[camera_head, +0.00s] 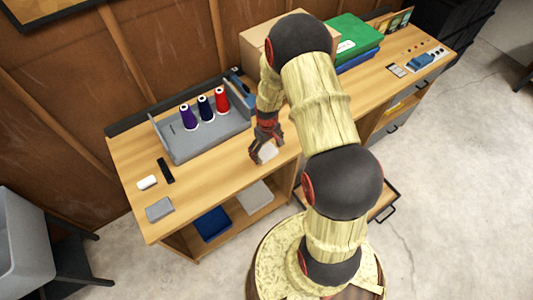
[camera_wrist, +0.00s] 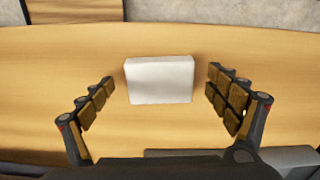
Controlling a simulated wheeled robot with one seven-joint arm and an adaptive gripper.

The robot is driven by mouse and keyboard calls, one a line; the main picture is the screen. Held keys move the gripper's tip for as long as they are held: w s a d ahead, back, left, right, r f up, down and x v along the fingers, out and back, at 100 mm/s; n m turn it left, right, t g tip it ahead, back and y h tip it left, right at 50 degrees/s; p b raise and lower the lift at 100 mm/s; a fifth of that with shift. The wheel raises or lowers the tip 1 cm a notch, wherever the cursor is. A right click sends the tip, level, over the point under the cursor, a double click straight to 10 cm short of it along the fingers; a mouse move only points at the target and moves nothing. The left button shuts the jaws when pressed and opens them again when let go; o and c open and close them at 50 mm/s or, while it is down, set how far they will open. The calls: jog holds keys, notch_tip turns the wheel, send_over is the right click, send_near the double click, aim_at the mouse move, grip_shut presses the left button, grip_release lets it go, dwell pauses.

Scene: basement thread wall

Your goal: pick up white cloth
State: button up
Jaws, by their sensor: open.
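The white cloth (camera_wrist: 160,82) looks like a folded white block lying flat on the wooden table. In the wrist view it sits between the two spread fingers of my gripper (camera_wrist: 163,98), with bare wood showing on both sides of it. In the head view my gripper (camera_head: 265,145) is low over the table's front edge, and the white cloth (camera_head: 267,153) shows partly beside the fingers. My gripper is open and does not touch the cloth in the wrist view. My arm hides part of the table's middle.
A grey tray (camera_head: 205,149) with purple, dark blue and red thread cones stands left of my gripper. A cardboard box (camera_head: 257,45) and a green box (camera_head: 350,38) stand behind my arm. A grey block (camera_head: 160,209), a white item and a black item lie at the left end.

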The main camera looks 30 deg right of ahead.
jog(key=c, duration=0.3)
jog(key=c, duration=0.8)
